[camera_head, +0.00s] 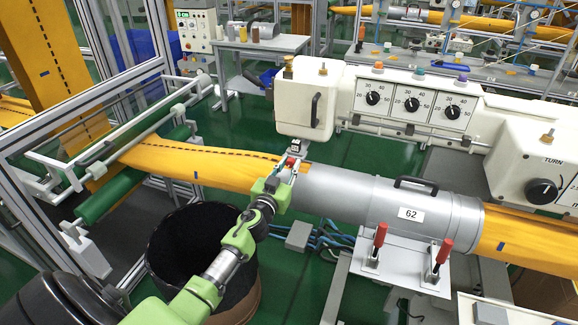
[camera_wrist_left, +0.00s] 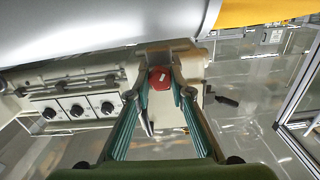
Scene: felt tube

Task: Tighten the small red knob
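The small red knob (camera_wrist_left: 160,78) shows in the left wrist view, on the pale underside of a housing near the grey tube. In the head view only a little red (camera_head: 292,161) shows at the tip of my left gripper (camera_head: 285,170), below the cream machine head and at the left end of the grey tube. In the wrist view the teal fingers of my left gripper (camera_wrist_left: 161,88) lie on either side of the knob, very close to it. Whether both touch it cannot be told. My right gripper is not in view.
The grey tube (camera_head: 345,198) with label 62 carries yellow felt (camera_head: 195,165). Two red-handled clamps (camera_head: 379,240) stand in front of it. A black bin (camera_head: 190,245) stands under my left arm. A dial panel (camera_head: 412,104) is behind. A metal frame (camera_head: 90,100) stands at left.

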